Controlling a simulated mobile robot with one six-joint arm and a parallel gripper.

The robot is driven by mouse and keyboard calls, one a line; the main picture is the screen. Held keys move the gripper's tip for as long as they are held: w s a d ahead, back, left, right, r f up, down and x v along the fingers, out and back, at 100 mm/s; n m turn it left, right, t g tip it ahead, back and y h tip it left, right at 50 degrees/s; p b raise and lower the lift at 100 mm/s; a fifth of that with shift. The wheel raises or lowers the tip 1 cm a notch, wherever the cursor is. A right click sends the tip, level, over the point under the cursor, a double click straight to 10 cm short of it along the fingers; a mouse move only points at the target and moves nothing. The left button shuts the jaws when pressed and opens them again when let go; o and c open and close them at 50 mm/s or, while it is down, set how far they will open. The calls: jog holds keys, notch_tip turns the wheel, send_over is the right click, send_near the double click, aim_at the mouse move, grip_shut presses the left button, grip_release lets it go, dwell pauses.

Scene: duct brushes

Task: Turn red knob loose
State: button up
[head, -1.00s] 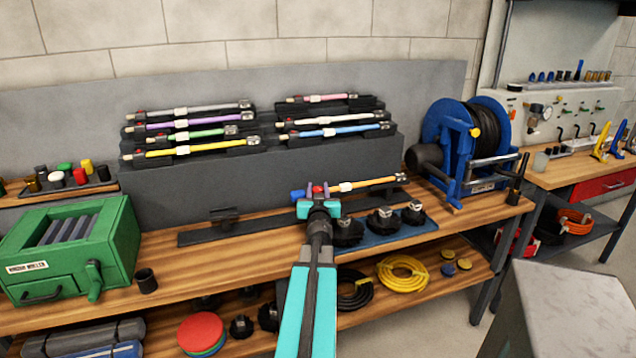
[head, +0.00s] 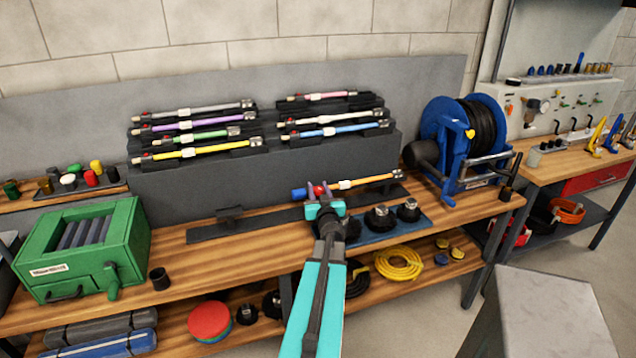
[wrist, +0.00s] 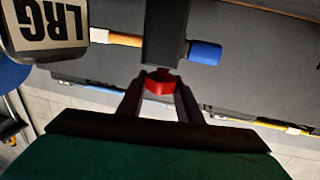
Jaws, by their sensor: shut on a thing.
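My gripper (wrist: 160,95) is shut on a red knob (wrist: 160,82), with a dark finger on each side of it in the wrist view. The knob sits against a black block (wrist: 165,35). An orange rod (wrist: 125,39) with a blue end (wrist: 205,53) runs behind that block. In the head view my gripper (head: 325,194) is at the left part of the orange rod (head: 375,182), beside its blue end (head: 299,193). The knob is largely hidden there by my fingers; a little red shows.
A dark rack (head: 270,170) behind holds several coloured rods. Black round brush heads (head: 380,217) stand on a blue mat (head: 425,225) close right. A green box (head: 80,250) stands left, a blue hose reel (head: 440,140) right. A dark part labelled LRG (wrist: 45,25) shows in the wrist view.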

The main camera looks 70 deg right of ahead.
jog(key=shift+s+d+r+n+t+y+p, duration=0.1)
jog(key=shift+n+t+y+p, duration=0.65)
jog(key=shift+p, duration=1.5)
jog(key=shift+r+n+t+y+p, duration=0.1)
jog(key=shift+n+t+y+p, duration=0.6)
jog(key=shift+p, duration=1.55)
jog(key=shift+f+n+t+y+p, duration=0.1)
jog(key=shift+n+t+y+p, duration=0.8)
jog(key=shift+t+p, duration=0.4)
jog(key=shift+d+n+t+y+p, duration=0.1)
jog(key=shift+n+t+y+p, duration=0.3)
jog(key=shift+y, duration=0.25)
jog(key=n+y, duration=0.1)
jog(key=n+t+y, duration=0.1)
jog(key=y, duration=0.1)
jog(key=n+t+y, duration=0.1)
jog(key=shift+f+y, duration=0.25)
jog(key=shift+y, duration=0.05)
jog(key=shift+a+n+t+y+b, duration=0.2)
jog(key=shift+n+t+y+b, duration=0.15)
jog(key=shift+n+y, duration=1.05)
jog(key=shift+a+y, duration=0.1)
jog(key=shift+y, duration=0.2)
jog(key=o, duration=1)
jog(key=shift+s, duration=0.1)
